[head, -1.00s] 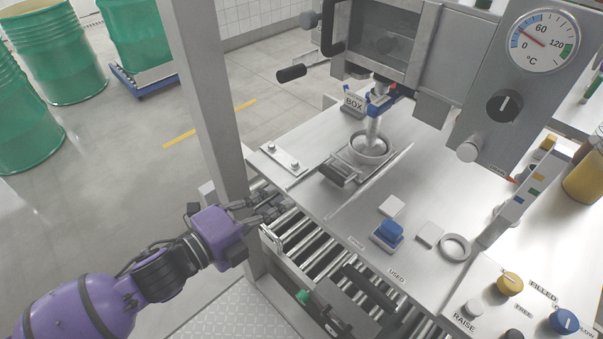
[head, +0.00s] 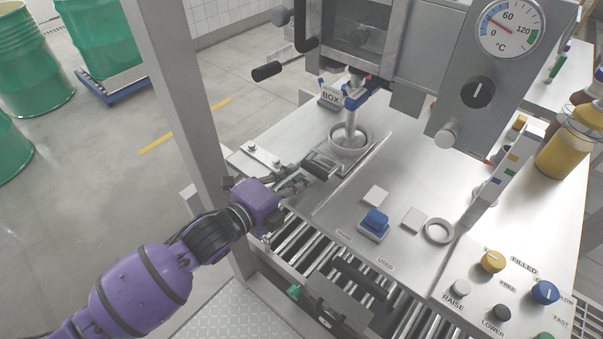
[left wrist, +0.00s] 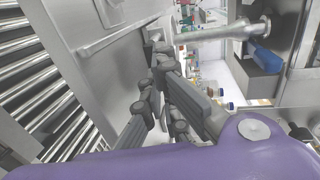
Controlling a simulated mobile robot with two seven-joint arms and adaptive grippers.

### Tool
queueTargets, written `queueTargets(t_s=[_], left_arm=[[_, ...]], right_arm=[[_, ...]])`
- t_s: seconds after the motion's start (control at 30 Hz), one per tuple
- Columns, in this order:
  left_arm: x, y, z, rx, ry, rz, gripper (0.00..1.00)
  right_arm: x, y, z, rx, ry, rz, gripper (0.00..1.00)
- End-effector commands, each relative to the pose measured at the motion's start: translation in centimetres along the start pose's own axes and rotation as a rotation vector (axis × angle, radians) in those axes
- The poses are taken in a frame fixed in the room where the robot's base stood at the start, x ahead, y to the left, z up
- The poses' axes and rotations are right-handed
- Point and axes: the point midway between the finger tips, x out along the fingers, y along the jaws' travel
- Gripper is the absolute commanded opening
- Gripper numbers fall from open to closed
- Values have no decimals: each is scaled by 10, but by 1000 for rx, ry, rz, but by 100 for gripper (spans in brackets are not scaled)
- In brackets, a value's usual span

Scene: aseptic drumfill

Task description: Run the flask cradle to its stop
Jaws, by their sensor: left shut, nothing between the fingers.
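The flask cradle is a small metal slide (head: 366,160) on the steel deck, with a round cup (head: 350,142) on it under the filling nozzle (head: 350,115). My left gripper (head: 306,178) is shut and empty. Its fingertips are right beside the handle; I cannot tell whether they touch it. In the left wrist view the dark fingers (left wrist: 163,92) are close together, and the cradle cannot be made out clearly. My right gripper is not in view.
The roller conveyor (head: 300,240) runs below the deck's near edge. A blue switch (head: 374,222) and a metal ring (head: 439,231) are on the deck. The steel cabinet (head: 380,40) hangs above the cradle.

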Motion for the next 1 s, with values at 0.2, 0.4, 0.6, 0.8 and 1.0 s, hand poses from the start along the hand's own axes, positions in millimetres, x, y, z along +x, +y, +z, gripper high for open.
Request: queueTargets(t_s=[0.2,0.4,0.6,0.8,1.0], left_arm=[[18,0,0,-1,0,-1,0],[20,0,0,0,1,0,0],[22,-1,0,0,0,-1,0],[53,-9,0,2,0,-3,0],[70,-11,0,0,0,-1,0]], right_arm=[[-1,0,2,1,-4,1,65],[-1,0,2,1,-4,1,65],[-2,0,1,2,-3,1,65],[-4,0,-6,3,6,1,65],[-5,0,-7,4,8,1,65]])
